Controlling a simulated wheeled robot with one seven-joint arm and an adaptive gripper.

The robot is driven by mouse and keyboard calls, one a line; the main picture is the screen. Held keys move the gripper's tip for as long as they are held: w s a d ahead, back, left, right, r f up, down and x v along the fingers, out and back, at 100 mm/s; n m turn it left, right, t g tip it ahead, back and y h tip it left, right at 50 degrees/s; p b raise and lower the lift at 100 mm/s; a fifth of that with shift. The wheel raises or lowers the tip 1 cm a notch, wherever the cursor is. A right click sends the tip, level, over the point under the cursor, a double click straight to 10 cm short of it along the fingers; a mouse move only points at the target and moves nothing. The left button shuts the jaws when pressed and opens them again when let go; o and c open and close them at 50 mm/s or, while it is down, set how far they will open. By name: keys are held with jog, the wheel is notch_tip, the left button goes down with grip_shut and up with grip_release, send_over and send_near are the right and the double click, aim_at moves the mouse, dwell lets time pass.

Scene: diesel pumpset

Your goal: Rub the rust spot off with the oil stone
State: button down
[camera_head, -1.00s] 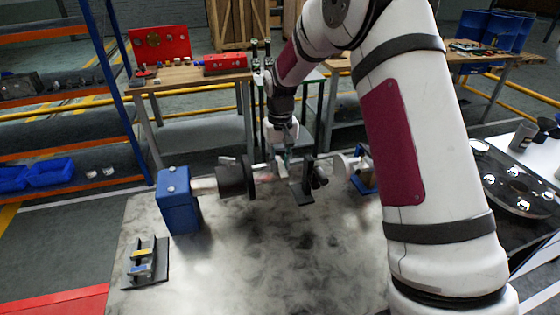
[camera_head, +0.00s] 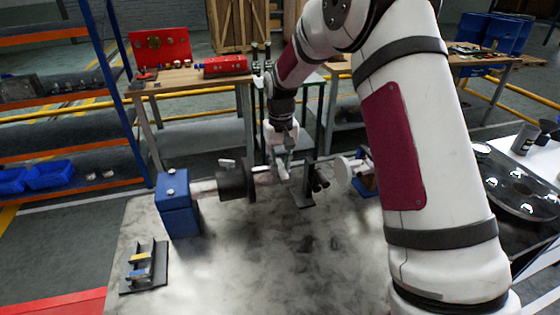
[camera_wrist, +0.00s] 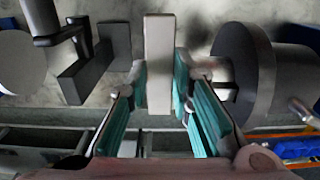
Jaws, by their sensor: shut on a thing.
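My gripper (camera_head: 283,167) is over the shaft line between the dark round chuck (camera_head: 236,181) and the black stand (camera_head: 302,187). In the wrist view its teal fingers are closed on a pale grey bar, the oil stone (camera_wrist: 159,62), which extends beyond the fingertips. In the head view the stone is small and mostly covered by the fingers. The thin shaft (camera_head: 263,168) shows beside the gripper. I cannot make out the rust spot now, nor whether the stone touches the shaft.
A blue block (camera_head: 178,212) stands left of the chuck. A small dark rack (camera_head: 146,270) with yellow and blue pieces is at the bench's front left. A pale disc (camera_head: 343,171) is right of the stand. The bench top (camera_head: 265,265) is clear in front.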

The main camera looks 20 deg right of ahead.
jog(key=shift+w+b, duration=0.2)
jog(key=shift+b, duration=0.15)
jog(key=shift+w+f+b, duration=0.1)
jog(key=shift+w+b, duration=0.6)
jog(key=shift+w, duration=0.15)
jog(key=shift+s, duration=0.15)
jog(key=shift+s+p, duration=0.9)
jog(key=shift+s, duration=0.2)
jog(key=shift+w, duration=0.15)
jog(key=shift+w+f+b, duration=0.1)
jog(key=shift+w+b, duration=1)
jog(key=shift+s+p, duration=0.9)
jog(key=shift+s, duration=0.35)
